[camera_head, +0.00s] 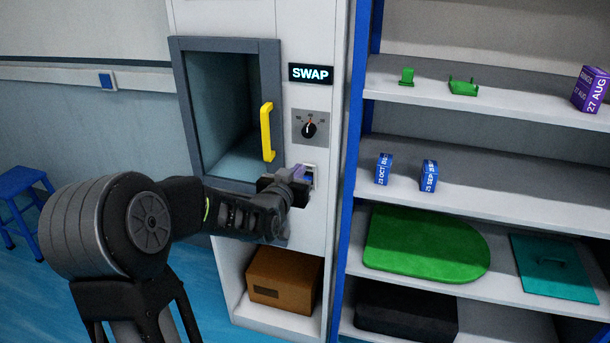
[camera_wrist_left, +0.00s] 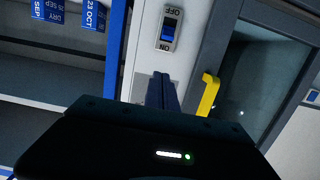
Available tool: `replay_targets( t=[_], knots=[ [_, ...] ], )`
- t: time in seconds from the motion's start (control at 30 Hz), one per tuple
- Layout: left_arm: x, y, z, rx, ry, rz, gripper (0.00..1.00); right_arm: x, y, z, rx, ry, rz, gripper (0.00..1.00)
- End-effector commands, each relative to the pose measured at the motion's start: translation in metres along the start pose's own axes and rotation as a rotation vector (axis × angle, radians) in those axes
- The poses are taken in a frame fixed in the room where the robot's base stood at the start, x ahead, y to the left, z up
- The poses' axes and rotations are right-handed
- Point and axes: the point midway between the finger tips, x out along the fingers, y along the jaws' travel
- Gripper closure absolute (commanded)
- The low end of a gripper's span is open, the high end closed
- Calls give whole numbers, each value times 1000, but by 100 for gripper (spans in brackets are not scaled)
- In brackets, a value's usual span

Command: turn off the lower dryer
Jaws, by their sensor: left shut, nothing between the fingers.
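The dryer (camera_head: 222,120) has a grey-framed window door with a yellow handle (camera_head: 267,132), which also shows in the left wrist view (camera_wrist_left: 208,95). Its white panel carries a lit SWAP display (camera_head: 311,73), a black knob (camera_head: 309,130) and a switch (camera_head: 309,176). In the left wrist view the switch (camera_wrist_left: 169,27) is a blue rocker marked OFF and ON; I cannot tell which side is pressed. My left gripper (camera_head: 300,176) is shut and empty, close to the switch and partly hiding it. In the wrist view its fingertips (camera_wrist_left: 163,77) point at the panel near the ON end; contact is unclear.
A blue-framed shelf unit (camera_head: 490,110) stands to the right, holding small blue boxes (camera_head: 429,176), a green lid (camera_head: 425,245) and a black case (camera_head: 405,312). A brown box (camera_head: 284,279) sits in the open bay below. A blue stool (camera_head: 22,195) stands far left.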

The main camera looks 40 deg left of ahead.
Motion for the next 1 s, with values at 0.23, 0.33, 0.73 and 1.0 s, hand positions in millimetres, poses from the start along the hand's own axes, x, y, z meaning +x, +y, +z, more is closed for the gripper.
replay_targets(
  t=[0.23,0.33,0.73,1.0],
  knots=[
    [48,0,0,2,-3,-1,100,-10,-4,0,0,0,0,64],
    [68,0,-1,3,-3,0,100,-15,-6,0,0,-1,0,64],
    [64,0,36,0,-1,-1,100,-23,-9,0,0,-2,0,64],
    [63,0,38,0,1,-1,100,-22,-9,0,0,-2,0,64]
  ],
)
